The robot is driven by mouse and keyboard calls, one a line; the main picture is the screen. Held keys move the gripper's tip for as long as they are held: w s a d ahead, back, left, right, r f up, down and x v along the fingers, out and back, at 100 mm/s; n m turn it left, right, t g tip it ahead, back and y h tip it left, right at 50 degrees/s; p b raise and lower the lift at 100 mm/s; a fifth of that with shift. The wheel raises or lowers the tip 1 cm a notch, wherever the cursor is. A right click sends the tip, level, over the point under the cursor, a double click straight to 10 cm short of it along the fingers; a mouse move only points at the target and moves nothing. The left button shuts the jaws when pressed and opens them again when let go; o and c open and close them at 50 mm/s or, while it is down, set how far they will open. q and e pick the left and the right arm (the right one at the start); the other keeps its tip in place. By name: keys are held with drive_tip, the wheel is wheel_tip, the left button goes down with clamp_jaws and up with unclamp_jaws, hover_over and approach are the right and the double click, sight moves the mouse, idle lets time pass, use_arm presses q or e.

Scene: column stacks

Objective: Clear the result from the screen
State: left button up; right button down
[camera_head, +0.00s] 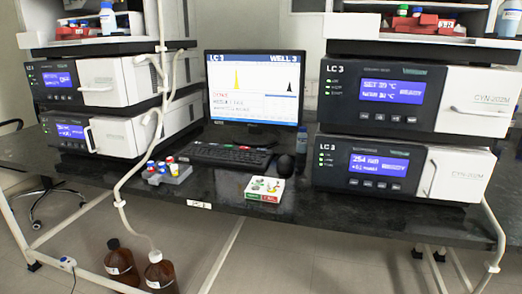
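The monitor screen (253,88) is lit at the back middle of the bench. It shows "LC 3" and "WELL 3", an orange peak at left, a smaller black peak at right, and lines of red and dark text too small to read surely. A black keyboard (218,156) lies in front of it, with small green and red marks along its back edge. A dark mouse (285,165) lies to the keyboard's right. A white box (264,186) with green and red patches sits at the bench's front edge. Neither gripper is in view.
Instrument stacks stand left (104,82) and right (393,175) of the monitor. A grey rack with coloured caps (167,173) sits front left on the dark bench (222,187). Brown bottles (160,272) stand on the floor below. Pale tubing (124,188) hangs at the left.

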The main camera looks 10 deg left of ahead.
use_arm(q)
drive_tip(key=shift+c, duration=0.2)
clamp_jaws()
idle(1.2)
